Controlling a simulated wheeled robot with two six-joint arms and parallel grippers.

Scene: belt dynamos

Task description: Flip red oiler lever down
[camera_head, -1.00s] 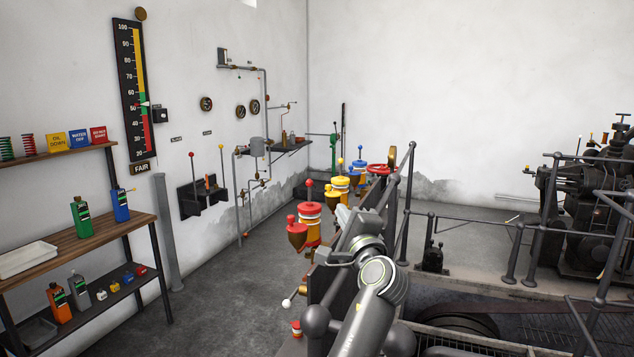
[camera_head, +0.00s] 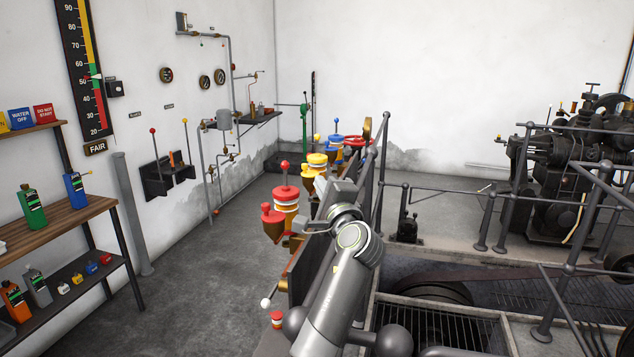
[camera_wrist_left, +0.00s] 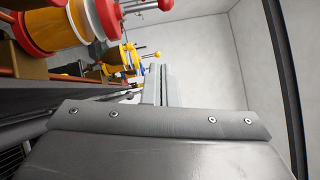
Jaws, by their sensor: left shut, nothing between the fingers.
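The red oiler (camera_head: 286,196) has a red lid, a white and orange body, and a short stem with a red ball (camera_head: 285,164) standing upright on top. A smaller red-topped cup (camera_head: 272,222) sits beside it. My left gripper (camera_head: 322,187) is shut and empty, just right of the red oiler and apart from it in the head view. In the left wrist view the shut fingers (camera_wrist_left: 160,84) point away, and the red oiler (camera_wrist_left: 97,18) is cut off at the upper left. My right gripper is not in view.
A yellow oiler (camera_head: 315,166) and a blue oiler (camera_head: 335,143) stand behind the red one. Dark railings (camera_head: 384,170) rise to the right of my arm. A shelf (camera_head: 60,226) with bottles stands at left. The floor (camera_head: 205,275) between is clear.

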